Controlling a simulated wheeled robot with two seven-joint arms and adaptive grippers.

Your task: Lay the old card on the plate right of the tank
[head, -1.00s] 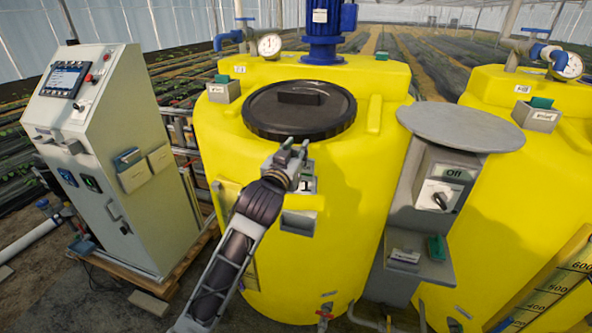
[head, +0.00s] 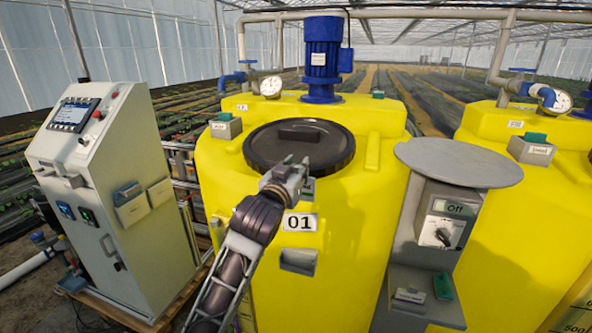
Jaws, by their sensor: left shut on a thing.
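The yellow tank (head: 360,240) with the black lid and the 01 label stands in the middle of the head view. The round grey plate (head: 458,162) is right of this tank, on top of a grey stand, and looks bare. My left gripper (head: 297,168) is in front of the near edge of the black lid, left of the plate and well apart from it. It is shut on the old card (head: 308,188), which is small in the picture and mostly hidden by the fingers. My right gripper is not in view.
Under the plate is a switch box (head: 444,220) reading Off, with a small shelf (head: 420,305) below. A blue motor (head: 322,60) rises behind the black lid (head: 300,146). A second yellow tank (head: 520,230) stands right. A control cabinet (head: 120,190) stands left.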

